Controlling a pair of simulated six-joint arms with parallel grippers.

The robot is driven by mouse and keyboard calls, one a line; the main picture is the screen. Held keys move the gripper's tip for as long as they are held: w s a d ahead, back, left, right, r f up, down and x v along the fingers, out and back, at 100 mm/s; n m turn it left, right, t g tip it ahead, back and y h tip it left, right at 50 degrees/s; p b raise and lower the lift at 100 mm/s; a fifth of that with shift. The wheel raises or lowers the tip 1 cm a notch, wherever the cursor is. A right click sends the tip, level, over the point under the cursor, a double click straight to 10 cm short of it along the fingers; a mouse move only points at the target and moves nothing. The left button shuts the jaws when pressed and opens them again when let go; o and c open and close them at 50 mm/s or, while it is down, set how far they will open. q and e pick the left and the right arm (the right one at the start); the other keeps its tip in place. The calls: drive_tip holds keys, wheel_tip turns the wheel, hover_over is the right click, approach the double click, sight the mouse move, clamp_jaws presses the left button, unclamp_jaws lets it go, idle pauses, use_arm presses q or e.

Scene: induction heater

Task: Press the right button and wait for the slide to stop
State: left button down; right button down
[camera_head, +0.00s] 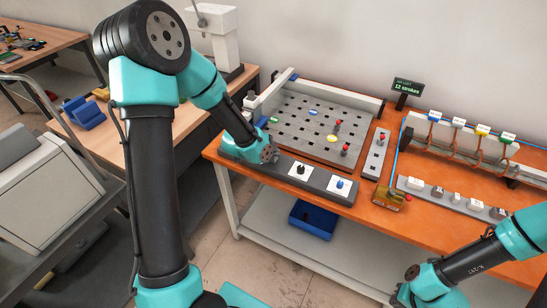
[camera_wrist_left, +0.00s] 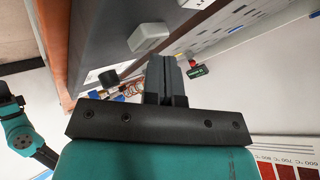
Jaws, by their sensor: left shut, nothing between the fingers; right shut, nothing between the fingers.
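A grey control panel (camera_head: 322,178) runs along the front of the orange table. It carries a black button (camera_head: 300,169) on a white plate, and to its right a blue button (camera_head: 340,184) on another white plate. My left gripper (camera_head: 272,158) is low over the panel's left part, left of the black button; its fingers are largely hidden by the wrist. In the left wrist view its fingers (camera_wrist_left: 166,78) are together and empty, with a white block (camera_wrist_left: 148,38) and a black knob (camera_wrist_left: 108,76) close by. My right gripper (camera_head: 402,296) is at the bottom edge, away from the panel.
Behind the panel lies a perforated grey plate (camera_head: 290,118) with coloured discs and red-topped pegs. A brass-coloured block (camera_head: 387,198) stands right of the panel. A sign (camera_head: 408,87) reads "12 strokes". A rack with several coloured clips (camera_head: 458,122) is at the right.

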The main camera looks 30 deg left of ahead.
use_arm(q)
drive_tip(key=shift+f, duration=0.3)
idle(0.4)
drive_tip(key=shift+r, duration=1.1)
wheel_tip(320, 180, up, 6)
drive_tip(key=shift+f, duration=0.1)
idle(0.5)
idle(0.6)
